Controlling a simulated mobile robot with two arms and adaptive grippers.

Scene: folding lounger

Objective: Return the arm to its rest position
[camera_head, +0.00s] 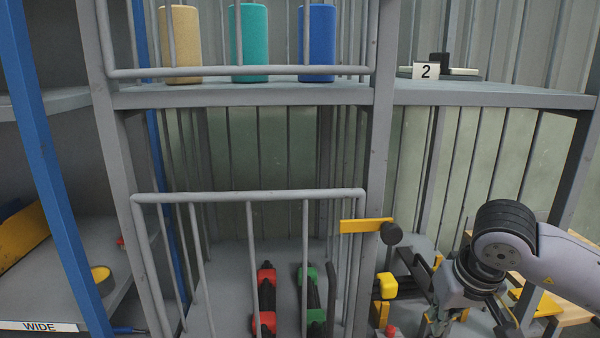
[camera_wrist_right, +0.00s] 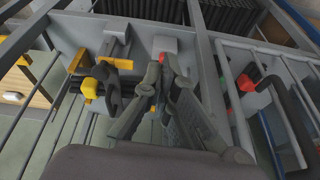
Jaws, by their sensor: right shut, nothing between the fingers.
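My right arm comes in from the right in the head view, bent at a dark joint. My right gripper (camera_head: 432,292) is low in front of the shelf's right bay, right of the barred gate. In the right wrist view my right gripper (camera_wrist_right: 160,78) is shut and empty, its fingers together. A red knob (camera_wrist_right: 161,57) shows just beyond the fingertips; I cannot tell whether they touch. A yellow knob (camera_wrist_right: 90,88) is to their left, apart from them. My left gripper is in neither view.
The barred gate (camera_head: 250,196) stands in front of a red tool (camera_head: 266,300) and a green one (camera_head: 316,300). A yellow latch bar (camera_head: 365,225) crosses the post. The upper shelf (camera_head: 480,95) holds three cylinders and a "2" sign. Wooden furniture (camera_head: 575,312) stands behind my arm.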

